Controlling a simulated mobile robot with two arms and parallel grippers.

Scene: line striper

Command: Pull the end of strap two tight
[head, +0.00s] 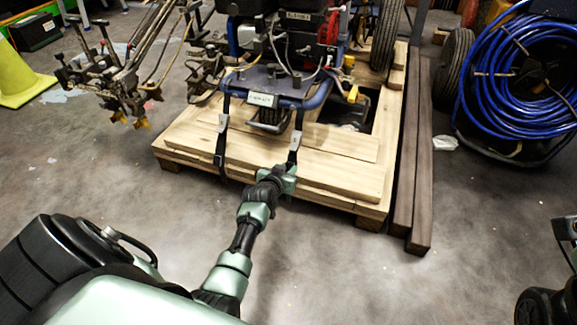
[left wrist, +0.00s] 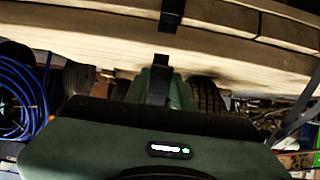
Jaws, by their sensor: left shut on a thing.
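Two black straps hang from the blue front frame of the line striper (head: 290,92) over the wooden pallet (head: 215,150). The left strap (head: 222,130) hangs free down past the pallet's front edge. The right strap (head: 296,132) runs down to my left gripper (head: 284,178), which is at the pallet's front edge. In the left wrist view the strap (left wrist: 172,12) crosses the pallet edge and enters between the green fingers of my left gripper (left wrist: 158,84), which is shut on it. The strap's loose end is hidden.
Dark wooden beams (head: 421,160) lie along the pallet's right side. A reel of blue hose (head: 525,75) stands at the right. A yellow-green cone (head: 18,80) stands at the far left. The floor in front of the pallet is clear.

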